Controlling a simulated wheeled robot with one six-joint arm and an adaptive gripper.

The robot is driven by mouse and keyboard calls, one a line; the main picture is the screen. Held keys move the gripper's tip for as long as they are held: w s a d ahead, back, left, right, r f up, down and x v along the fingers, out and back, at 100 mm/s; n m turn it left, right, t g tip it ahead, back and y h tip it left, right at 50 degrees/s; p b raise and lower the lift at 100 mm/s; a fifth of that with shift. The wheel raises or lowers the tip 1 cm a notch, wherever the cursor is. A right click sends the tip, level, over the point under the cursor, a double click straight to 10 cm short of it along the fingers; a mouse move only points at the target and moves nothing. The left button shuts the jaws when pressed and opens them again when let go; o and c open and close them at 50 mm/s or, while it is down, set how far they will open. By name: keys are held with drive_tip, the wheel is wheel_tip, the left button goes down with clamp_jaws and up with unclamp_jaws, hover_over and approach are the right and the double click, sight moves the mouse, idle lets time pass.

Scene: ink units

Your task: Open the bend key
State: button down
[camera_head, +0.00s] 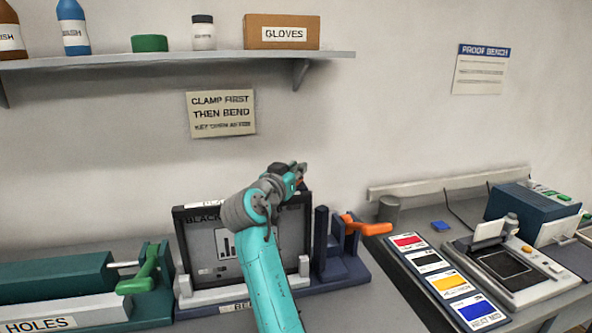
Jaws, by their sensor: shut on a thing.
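The bend unit (340,270) is a dark blue fixture on the bench, with a dark upright panel (204,248) marked BLACK standing in it. An orange lever handle (367,227) sticks out to the right from the upright at its right end; I take it for the bend key. My gripper (299,177) is above the panel's top right part, up and to the left of the orange handle and apart from it in the picture. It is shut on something. Its fingertips are small and partly hidden by my teal wrist, so I cannot make out what is held.
A green unit marked HOLES (60,290) with a green lever (140,272) stands at left. Colour cards (430,262) and a proofing device (505,265) are at right. A shelf (170,60) with bottles and a GLOVES box (283,33) hangs above.

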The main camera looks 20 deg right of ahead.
drive_tip(key=shift+m+g+h, duration=0.7)
drive_tip(key=shift+h, duration=0.1)
drive_tip(key=c, duration=1.1)
unclamp_jaws()
drive_tip(key=v, duration=1.2)
